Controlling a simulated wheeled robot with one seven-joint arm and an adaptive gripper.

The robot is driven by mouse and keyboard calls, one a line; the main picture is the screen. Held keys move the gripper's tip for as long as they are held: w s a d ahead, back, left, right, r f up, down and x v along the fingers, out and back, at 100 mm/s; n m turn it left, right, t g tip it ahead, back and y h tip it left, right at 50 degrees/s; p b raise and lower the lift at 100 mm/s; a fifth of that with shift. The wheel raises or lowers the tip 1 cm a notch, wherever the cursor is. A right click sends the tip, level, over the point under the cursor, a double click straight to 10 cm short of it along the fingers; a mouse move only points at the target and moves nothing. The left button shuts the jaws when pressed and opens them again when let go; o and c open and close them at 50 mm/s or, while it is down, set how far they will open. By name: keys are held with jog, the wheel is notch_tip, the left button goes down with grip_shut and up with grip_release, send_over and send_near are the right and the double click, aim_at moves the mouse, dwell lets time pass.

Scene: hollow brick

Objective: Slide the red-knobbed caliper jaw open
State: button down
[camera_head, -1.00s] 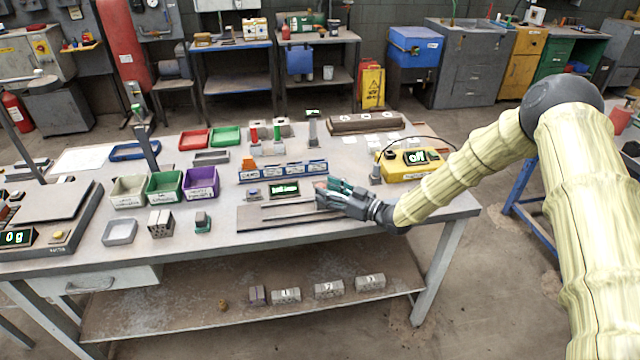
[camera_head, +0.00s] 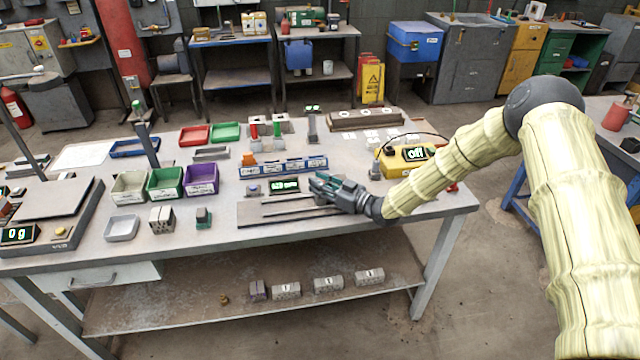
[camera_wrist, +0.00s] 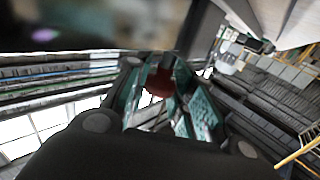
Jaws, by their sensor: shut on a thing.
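The caliper lies on the workbench in the head view, with a long flat grey base (camera_head: 262,219) and a small green-lit display (camera_head: 285,186). My gripper (camera_head: 319,184) reaches in from the right, at the right of the display and low over the base. In the wrist view its teal-padded fingers (camera_wrist: 165,88) are shut on the red knob (camera_wrist: 158,80). The knob sits between the fingertips and is partly covered by them. In the head view my gripper hides the knob and the jaw under it.
A yellow box with a lit display (camera_head: 393,163) stands at the right, close to my arm. White (camera_head: 128,187), green and purple bins stand at the left.

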jog(key=shift+s+a+b, duration=0.25)
jog(key=shift+a+b, duration=0.4)
jog(key=shift+a, duration=0.65)
jog(key=shift+s+a+b, duration=0.25)
jog(key=shift+a+b, duration=0.35)
jog(key=shift+a, duration=0.7)
jog(key=shift+s+a+b, duration=0.25)
jog(key=shift+a+b, duration=0.4)
jog(key=shift+a, duration=0.65)
jog(key=c, duration=1.1)
grip_release()
jog(key=shift+c, duration=0.2)
jog(key=shift+d, duration=0.1)
jog(key=v, duration=1.1)
jog(key=shift+s+d, duration=0.25)
jog(key=shift+s, duration=0.05)
